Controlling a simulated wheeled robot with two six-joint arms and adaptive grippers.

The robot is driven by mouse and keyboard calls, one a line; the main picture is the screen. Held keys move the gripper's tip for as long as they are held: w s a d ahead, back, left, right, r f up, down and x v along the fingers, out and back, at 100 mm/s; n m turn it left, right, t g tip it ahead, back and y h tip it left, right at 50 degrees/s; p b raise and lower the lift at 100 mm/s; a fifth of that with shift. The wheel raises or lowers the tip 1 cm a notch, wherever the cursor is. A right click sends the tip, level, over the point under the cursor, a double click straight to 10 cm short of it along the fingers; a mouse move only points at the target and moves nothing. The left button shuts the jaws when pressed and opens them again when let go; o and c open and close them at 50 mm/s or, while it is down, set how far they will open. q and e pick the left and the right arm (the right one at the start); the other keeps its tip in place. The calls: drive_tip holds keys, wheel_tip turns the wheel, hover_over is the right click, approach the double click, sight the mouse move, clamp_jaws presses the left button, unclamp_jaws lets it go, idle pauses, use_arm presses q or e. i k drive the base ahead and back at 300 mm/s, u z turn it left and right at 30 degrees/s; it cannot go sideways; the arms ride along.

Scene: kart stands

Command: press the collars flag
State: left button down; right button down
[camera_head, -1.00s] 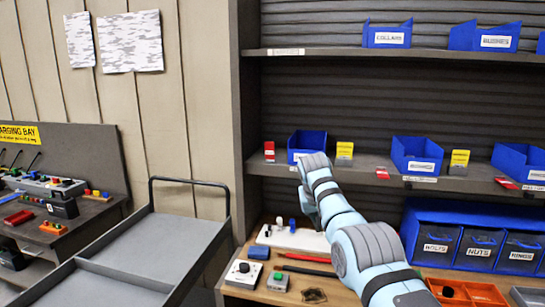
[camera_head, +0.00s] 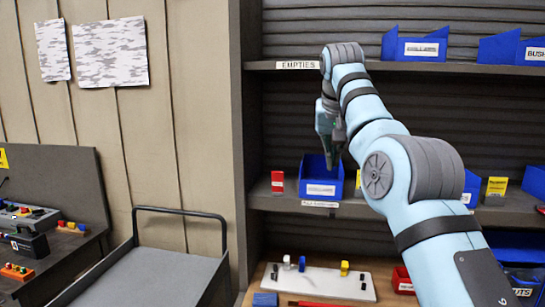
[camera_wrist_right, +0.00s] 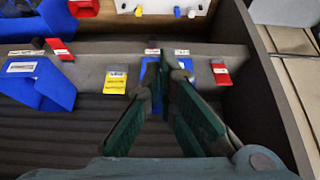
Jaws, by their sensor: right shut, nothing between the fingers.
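I cannot read which flag is for collars. On the lower shelf a red flag (camera_head: 277,183) stands left of a small blue bin (camera_head: 321,188). A yellow flag (camera_head: 358,184) stands right of that bin, partly behind my arm. Another yellow flag (camera_head: 496,187) is further right. In the right wrist view the shut fingers (camera_wrist_right: 166,62) cover part of this bin, between a yellow flag (camera_wrist_right: 116,79) and a red flag (camera_wrist_right: 221,73). My left gripper is out of view.
The upper shelf (camera_head: 300,66) bears blue bins (camera_head: 420,48) and an "EMPTIES" label. Below, a bench holds a white board (camera_head: 320,282) with small coloured pieces. A grey cart (camera_head: 150,268) stands at the left. The upright panel (camera_head: 238,150) bounds the shelves on the left.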

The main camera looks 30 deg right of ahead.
sight(277, 176)
drive_tip(key=i, duration=0.85)
